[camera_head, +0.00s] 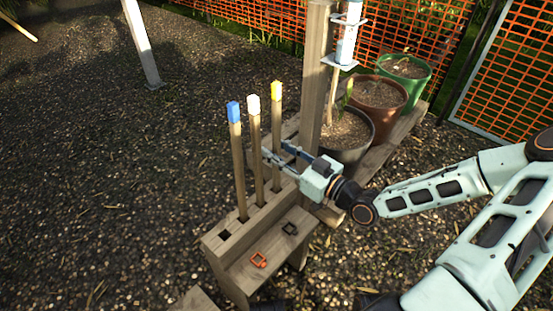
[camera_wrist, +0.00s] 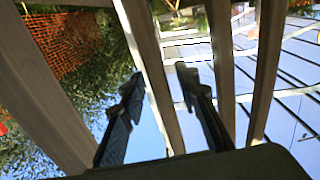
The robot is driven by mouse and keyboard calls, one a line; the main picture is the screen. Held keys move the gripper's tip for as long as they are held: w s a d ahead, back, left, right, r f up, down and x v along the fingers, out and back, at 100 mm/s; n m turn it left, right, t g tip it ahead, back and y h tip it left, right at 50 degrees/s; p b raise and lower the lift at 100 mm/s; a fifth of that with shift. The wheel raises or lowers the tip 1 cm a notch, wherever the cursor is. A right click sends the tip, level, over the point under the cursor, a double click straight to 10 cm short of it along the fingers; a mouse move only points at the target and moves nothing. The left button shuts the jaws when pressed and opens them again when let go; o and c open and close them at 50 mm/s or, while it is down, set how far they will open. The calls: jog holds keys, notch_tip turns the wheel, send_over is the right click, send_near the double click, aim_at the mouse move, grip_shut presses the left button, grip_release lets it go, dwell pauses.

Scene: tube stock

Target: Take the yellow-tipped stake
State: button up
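The yellow-tipped stake (camera_head: 277,120) stands upright at the far end of a row of three in a wooden rack (camera_head: 222,242). My gripper (camera_head: 275,151) is at its middle height, with the fingers apart on either side of the shaft. In the wrist view my gripper (camera_wrist: 162,82) is open, and a wooden shaft (camera_wrist: 150,60) passes between the fingers with a gap visible on both sides. Its tip is out of the wrist view. The white-tipped stake (camera_head: 254,130) and blue-tipped stake (camera_head: 236,150) stand nearer in the same rack.
A thick wooden post (camera_head: 316,75) rises close behind the gripper. Several potted plants, including a green pot (camera_head: 409,78), stand on a bench beyond it. An orange square ring (camera_head: 259,260) and a dark one (camera_head: 290,228) lie on the rack's lower shelf. Gravel to the left is mostly clear.

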grip_shut()
